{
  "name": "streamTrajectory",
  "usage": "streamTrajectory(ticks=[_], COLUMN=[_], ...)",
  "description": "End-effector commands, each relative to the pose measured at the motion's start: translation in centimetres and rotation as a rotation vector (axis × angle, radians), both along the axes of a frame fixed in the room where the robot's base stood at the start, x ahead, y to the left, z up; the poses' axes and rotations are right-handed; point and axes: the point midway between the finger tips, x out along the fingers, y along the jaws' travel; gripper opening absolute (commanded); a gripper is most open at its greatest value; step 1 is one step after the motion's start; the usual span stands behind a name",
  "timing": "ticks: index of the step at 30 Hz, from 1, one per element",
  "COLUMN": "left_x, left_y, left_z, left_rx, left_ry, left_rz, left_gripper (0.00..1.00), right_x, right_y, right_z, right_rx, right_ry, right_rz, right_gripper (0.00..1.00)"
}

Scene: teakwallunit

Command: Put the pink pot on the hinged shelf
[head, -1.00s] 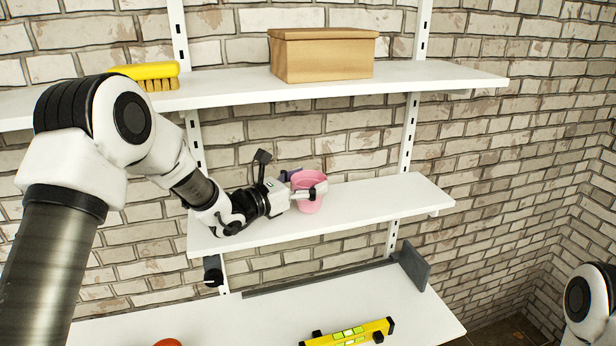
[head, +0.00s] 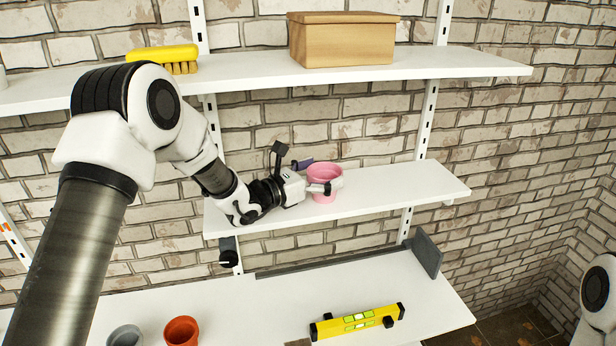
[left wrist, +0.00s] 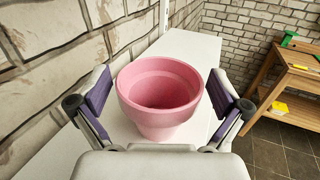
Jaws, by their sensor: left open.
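The pink pot (head: 322,174) stands upright on the short middle white shelf (head: 405,185), near its middle. In the left wrist view the pink pot (left wrist: 160,92) sits between the two purple-padded fingers, with a visible gap on each side. My left gripper (head: 327,188) is open around the pot at shelf height, reaching in from the left. It also shows in the left wrist view (left wrist: 160,105). The pot's base is partly hidden by the near finger. No hinge is clearly visible, so I cannot tell which board is the hinged shelf. My right gripper is out of view.
A yellow brush (head: 163,57) and a wooden box (head: 343,42) are on the upper shelf (head: 455,66). The lower board (head: 260,300) holds a yellow level (head: 357,321), an orange pot (head: 181,331) and a grey pot (head: 125,336). The middle shelf's right end is clear.

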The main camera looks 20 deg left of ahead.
Motion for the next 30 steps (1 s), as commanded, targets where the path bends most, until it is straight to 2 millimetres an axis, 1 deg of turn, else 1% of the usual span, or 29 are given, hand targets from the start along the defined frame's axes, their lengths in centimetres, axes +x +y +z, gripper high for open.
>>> streamTrajectory(ticks=[1,5,7,12,15,19,30], left_x=[-0.6,-3.1,-4.8,-8.2,-9.3,-9.9,-9.9], left_y=[0.6,2.3,3.4,5.6,6.3,6.6,6.6], left_z=[-0.3,-0.4,-0.5,-0.2,-0.1,0.0,0.0], left_rx=[-0.004,-0.008,-0.009,-0.009,-0.006,-0.002,-0.001], left_ry=[0.000,-0.001,-0.001,-0.003,-0.001,-0.001,0.000], left_rz=[0.004,0.006,0.006,0.004,0.003,0.001,0.001], left_gripper=[1.00,1.00,1.00,1.00,1.00,1.00,1.00], right_x=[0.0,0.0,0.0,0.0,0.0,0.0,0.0], right_y=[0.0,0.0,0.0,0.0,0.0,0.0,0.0], right_z=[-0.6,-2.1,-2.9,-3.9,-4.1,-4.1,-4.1], right_rx=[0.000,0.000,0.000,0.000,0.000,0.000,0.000], right_ry=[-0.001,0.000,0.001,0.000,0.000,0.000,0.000], right_rz=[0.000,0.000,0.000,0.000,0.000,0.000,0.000], right_gripper=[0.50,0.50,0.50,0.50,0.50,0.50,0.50])
